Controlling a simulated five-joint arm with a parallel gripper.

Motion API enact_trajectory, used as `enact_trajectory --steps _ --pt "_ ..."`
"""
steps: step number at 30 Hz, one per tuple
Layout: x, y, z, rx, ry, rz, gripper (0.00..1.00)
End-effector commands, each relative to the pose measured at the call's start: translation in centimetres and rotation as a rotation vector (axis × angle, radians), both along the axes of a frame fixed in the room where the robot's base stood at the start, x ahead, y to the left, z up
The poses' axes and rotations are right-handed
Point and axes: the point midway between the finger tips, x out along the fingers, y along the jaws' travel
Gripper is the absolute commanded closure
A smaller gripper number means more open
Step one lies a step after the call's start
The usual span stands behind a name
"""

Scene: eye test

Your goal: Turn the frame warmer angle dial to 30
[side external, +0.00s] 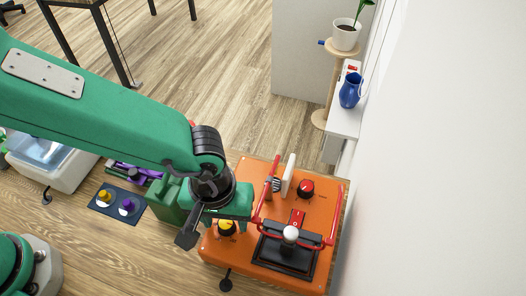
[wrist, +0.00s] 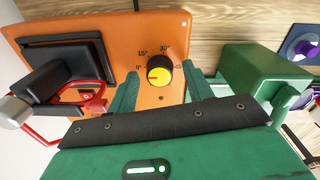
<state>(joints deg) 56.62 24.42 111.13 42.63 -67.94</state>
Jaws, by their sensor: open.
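The angle dial (wrist: 159,72) is a black knob with a yellow face on the orange frame warmer (wrist: 206,18). Marks 0°, 15°, 30° and 45 curve around its upper side in the wrist view. A small mark shows on the yellow face, too small to read surely. My gripper (wrist: 160,80) is open, one green finger on each side of the dial, with no clear contact. In the side view the yellow dial (side external: 227,228) sits at the near left of the warmer (side external: 227,253), just below my gripper.
The warmer also carries a red knob (side external: 306,188), a red switch (side external: 297,217) and a red lever frame with a white ball (side external: 291,233) over a black plate. A green box (wrist: 262,85) stands close beside the warmer. A white wall bounds the right.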

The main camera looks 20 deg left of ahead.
Motion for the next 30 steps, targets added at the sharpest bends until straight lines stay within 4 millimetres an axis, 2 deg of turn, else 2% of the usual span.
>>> enact_trajectory --steps 8,15,30 --pt "-0.01 0.0 -0.14 0.001 0.0 0.0 0.49" --pt "0.0 0.01 -0.12 0.001 0.0 0.0 0.94" --pt "0.02 0.03 -0.09 0.003 -0.001 -0.081 0.94"
